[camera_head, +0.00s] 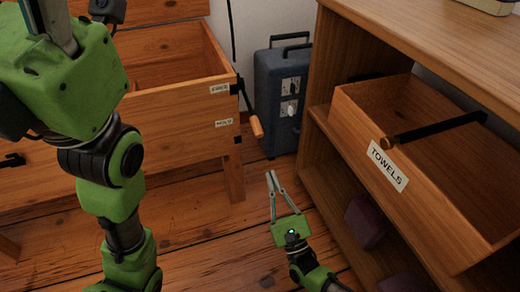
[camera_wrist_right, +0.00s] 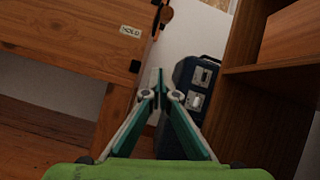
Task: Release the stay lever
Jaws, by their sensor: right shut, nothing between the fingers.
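The stay lever (camera_head: 256,125) has an orange handle on a black arm. It is on the right end of the open wooden chest (camera_head: 175,118) and slants down, its handle near the height of the HOLD label (camera_head: 223,123). The FREE label (camera_head: 219,88) is above. In the right wrist view, the orange handle (camera_wrist_right: 166,14) shows at the top, close to the HOLD label (camera_wrist_right: 130,31). My right gripper (camera_head: 271,175) is shut and empty, below the lever and apart from it. My left gripper (camera_head: 48,18) is at the top left, partly cut off; its fingertips are out of view.
A shelf unit (camera_head: 318,113) stands at the right with a drawer labelled TOWELS (camera_head: 388,166) and a black bar (camera_head: 435,130) across it. A dark blue case (camera_head: 262,92) stands behind the lever. Wooden floor (camera_head: 205,235) is open between chest and shelf.

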